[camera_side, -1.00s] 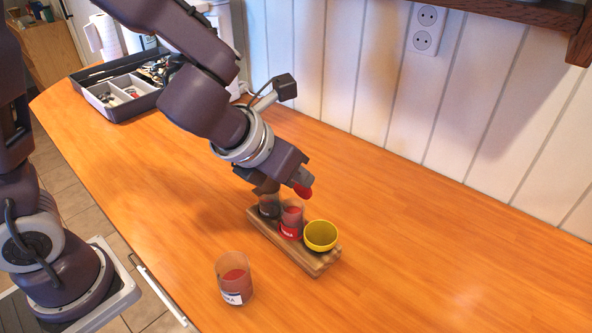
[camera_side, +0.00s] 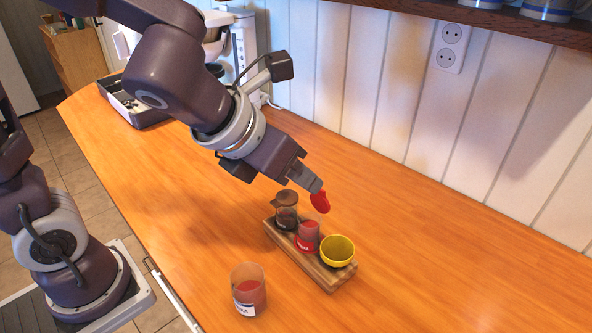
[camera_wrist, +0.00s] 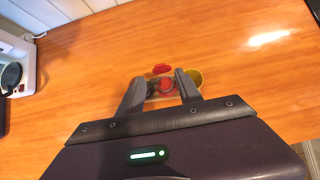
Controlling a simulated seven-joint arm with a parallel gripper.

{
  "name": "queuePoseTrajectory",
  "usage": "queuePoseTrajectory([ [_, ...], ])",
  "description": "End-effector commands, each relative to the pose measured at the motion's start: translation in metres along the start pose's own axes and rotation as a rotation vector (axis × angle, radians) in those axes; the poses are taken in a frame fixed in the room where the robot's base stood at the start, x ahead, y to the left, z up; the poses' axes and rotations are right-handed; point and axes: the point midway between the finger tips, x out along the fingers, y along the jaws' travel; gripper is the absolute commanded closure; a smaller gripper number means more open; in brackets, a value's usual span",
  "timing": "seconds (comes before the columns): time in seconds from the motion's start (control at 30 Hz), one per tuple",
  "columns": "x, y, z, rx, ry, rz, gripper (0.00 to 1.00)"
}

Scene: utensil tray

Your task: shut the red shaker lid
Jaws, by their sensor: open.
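The red shaker (camera_side: 307,236) stands upright on a wooden rack, with red contents in clear walls and a red label. Its red lid (camera_side: 320,201) is up and tilted above the shaker's rim, on the far side of my gripper (camera_side: 310,182). In the wrist view, the lid (camera_wrist: 161,69) shows just beyond my fingertips, with the shaker's round red top (camera_wrist: 166,86) between the fingers. My gripper (camera_wrist: 160,80) is open, empty and above the shaker. Whether a finger touches the lid is unclear. The lid's hinge cannot be made out.
The wooden rack (camera_side: 327,280) also holds a yellow bowl (camera_side: 337,251) and a dark shaker with a brown lid (camera_side: 285,198). A clear cup with red contents (camera_side: 248,294) stands in front. A utensil box (camera_side: 137,112) is far left. The table right of the rack is clear.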

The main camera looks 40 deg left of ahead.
Motion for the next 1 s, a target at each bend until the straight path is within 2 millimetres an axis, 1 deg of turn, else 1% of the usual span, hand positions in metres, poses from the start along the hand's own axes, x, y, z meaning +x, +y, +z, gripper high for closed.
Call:
queuePoseTrajectory([
  [0.2, -0.001, 0.0, 0.0, 0.0, 0.001, 0.0, 0.58],
  [0.23, -0.001, 0.0, 0.0, -0.001, 0.001, 0.0, 0.62],
  [0.27, -0.001, 0.0, 0.001, -0.01, 0.003, 0.002, 0.68],
  [0.3, 0.001, 0.0, 0.006, -0.055, 0.014, 0.012, 0.74],
  [0.37, 0.007, 0.001, 0.02, -0.214, 0.054, 0.055, 0.74],
  [0.4, 0.014, 0.003, 0.032, -0.373, 0.096, 0.112, 0.74],
  [0.47, 0.025, 0.004, 0.044, -0.638, 0.164, 0.234, 0.74],
  [0.5, 0.031, 0.002, 0.049, -0.801, 0.198, 0.327, 0.74],
  [0.57, 0.034, -0.005, 0.052, -1.006, 0.222, 0.467, 0.74],
  [0.6, 0.033, -0.012, 0.053, -1.117, 0.223, 0.548, 0.74],
  [0.63, 0.032, -0.018, 0.053, -1.183, 0.218, 0.601, 0.74],
  [0.7, 0.027, -0.029, 0.052, -1.297, 0.197, 0.693, 0.74],
  [0.8, 0.023, -0.036, 0.049, -1.373, 0.174, 0.755, 0.74],
  [0.87, 0.027, -0.034, 0.045, -1.382, 0.172, 0.766, 0.74],
  [1.0, 0.048, -0.022, 0.03, -1.382, 0.173, 0.766, 0.74],
])
